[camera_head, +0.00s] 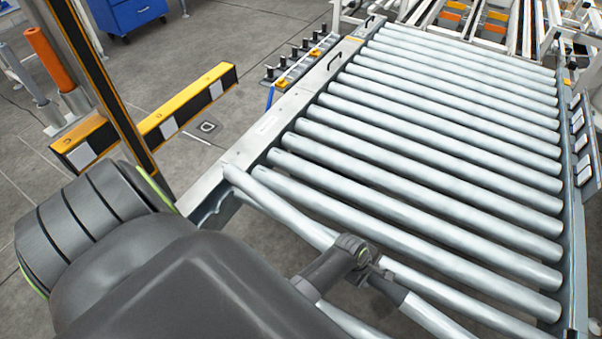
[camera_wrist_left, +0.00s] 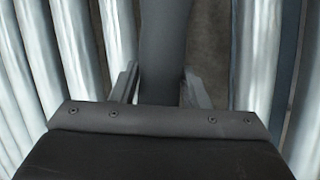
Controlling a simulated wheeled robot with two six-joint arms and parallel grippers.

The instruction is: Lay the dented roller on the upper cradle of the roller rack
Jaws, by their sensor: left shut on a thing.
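My left arm comes in from the lower left, and its gripper (camera_head: 378,278) is at the near edge of the conveyor bed. It is shut on a roller (camera_head: 282,208), a long silver one that lies skewed to the others, with its far left end by the side rail. In the left wrist view, the two fingers (camera_wrist_left: 160,90) stand either side of a dark grey bar (camera_wrist_left: 165,40). No dent can be made out. I cannot make out the roller rack or its upper cradle. My right gripper is not in view.
The conveyor bed's silver rollers (camera_head: 430,150) fill the right side, between metal side rails (camera_head: 300,100). A yellow and black barrier (camera_head: 195,105) and a striped post (camera_head: 105,85) stand at left, beside an orange cylinder (camera_head: 50,58).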

